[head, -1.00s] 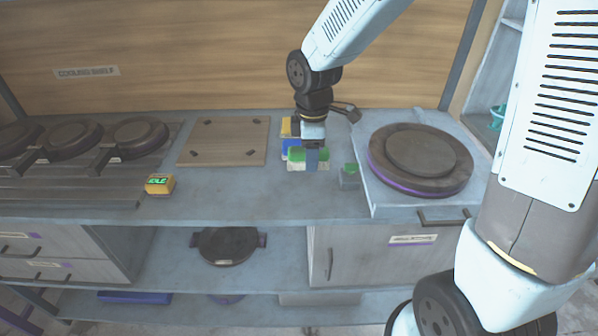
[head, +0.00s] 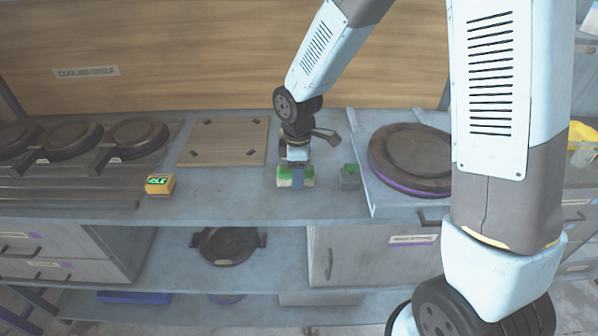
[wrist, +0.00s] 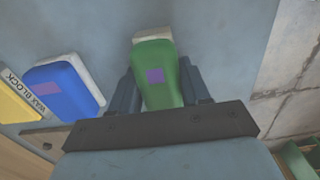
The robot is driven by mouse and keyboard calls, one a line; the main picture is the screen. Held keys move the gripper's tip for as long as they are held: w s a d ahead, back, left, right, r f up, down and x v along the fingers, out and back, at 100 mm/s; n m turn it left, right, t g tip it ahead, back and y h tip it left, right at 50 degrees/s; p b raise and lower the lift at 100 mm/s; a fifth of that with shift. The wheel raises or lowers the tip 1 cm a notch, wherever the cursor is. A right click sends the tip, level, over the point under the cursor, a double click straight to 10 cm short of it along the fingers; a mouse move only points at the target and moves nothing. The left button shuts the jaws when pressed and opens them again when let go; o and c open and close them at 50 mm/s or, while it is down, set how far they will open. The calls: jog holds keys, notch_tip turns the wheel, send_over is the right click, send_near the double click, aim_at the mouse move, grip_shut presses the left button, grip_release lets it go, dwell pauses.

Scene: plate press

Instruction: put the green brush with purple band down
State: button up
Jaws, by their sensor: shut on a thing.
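My gripper (head: 297,181) is shut on the green brush (head: 308,173) near the front of the bench, left of a small grey block. In the wrist view the green brush (wrist: 155,85) sits between the fingers of my gripper (wrist: 160,92). It has a purple square mark on its back and a pale edge at the far end. I cannot tell whether the held brush touches the bench.
The small grey block (head: 349,180) with a green top stands close on the right. The round dark plate press (head: 412,165) is beyond it. A wooden board (head: 224,142) and a yellow IDLE display box (head: 159,185) are to the left. Bench top between box and gripper is clear.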

jog(key=o, duration=1.3)
notch_tip(320, 180, up, 11)
jog(key=shift+r, duration=0.1)
jog(key=s+d+r+m+t, duration=0.35)
jog(key=d+r+m, duration=0.55)
jog(key=d+r, duration=0.45)
jog(key=s+d+r+m, duration=0.1)
jog(key=s+d+m, duration=0.2)
jog(key=s+d, duration=0.1)
jog(key=s+d+r+m+t, duration=0.1)
jog(key=s+d+m, duration=0.2)
jog(key=s+d, duration=0.1)
jog(key=s+d+r+m+t, duration=0.1)
jog(key=s+d+m, duration=0.2)
jog(key=s+d, duration=0.1)
jog(key=shift+s+d+r+m, duration=0.1)
jog(key=shift+s+d+m, duration=0.15)
jog(key=shift+d, duration=0.25)
